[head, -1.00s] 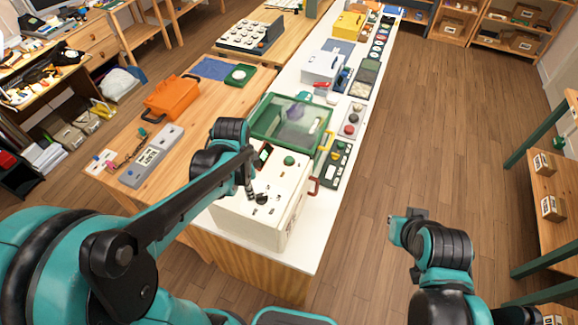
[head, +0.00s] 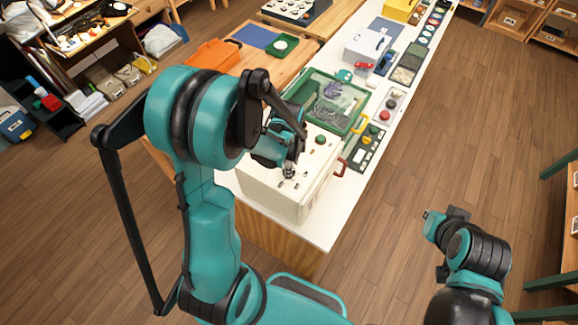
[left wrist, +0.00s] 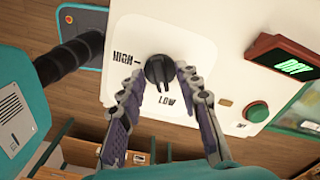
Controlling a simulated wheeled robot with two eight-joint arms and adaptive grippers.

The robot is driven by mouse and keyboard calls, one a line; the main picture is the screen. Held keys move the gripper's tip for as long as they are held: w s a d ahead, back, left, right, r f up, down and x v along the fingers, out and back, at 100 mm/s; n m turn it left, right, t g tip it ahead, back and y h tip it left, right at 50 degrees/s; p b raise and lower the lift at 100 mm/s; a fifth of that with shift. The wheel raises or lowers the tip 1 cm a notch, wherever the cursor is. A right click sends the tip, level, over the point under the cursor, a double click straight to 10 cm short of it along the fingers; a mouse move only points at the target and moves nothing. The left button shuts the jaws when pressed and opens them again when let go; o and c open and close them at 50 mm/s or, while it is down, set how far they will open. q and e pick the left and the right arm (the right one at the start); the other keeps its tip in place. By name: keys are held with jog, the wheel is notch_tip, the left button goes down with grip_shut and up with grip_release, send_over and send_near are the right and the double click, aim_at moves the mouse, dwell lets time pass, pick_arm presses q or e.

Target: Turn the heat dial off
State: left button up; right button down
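The heat dial (left wrist: 158,72) is a black knob on the white face of a box in the left wrist view. The printed words HIGH and LOW stand beside it, and its pointer looks turned towards LOW. My left gripper (left wrist: 158,82) is open, one fingertip on each side of the dial; I cannot tell if they touch it. In the head view my left gripper (head: 290,170) is over the white box (head: 318,205) and hides the dial. My right gripper (head: 436,217) is over the floor, away from the box; its fingers are unclear.
A green button (left wrist: 257,111) and a red-framed display (left wrist: 290,60) with green letters share the box face. Floor to the right is clear.

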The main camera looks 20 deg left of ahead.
pick_arm(q)
grip_shut()
jog(key=shift+n+b, duration=0.85)
jog(key=shift+n, duration=0.35)
jog(key=n+b, duration=0.1)
jog(key=n, duration=0.2)
jog(key=shift+n+b, duration=0.3)
jog(key=shift+b, duration=0.1)
jog(key=n+b, duration=0.1)
jog(key=n, duration=0.2)
jog(key=shift+n+b, duration=0.6)
jog(key=shift+n, duration=0.9)
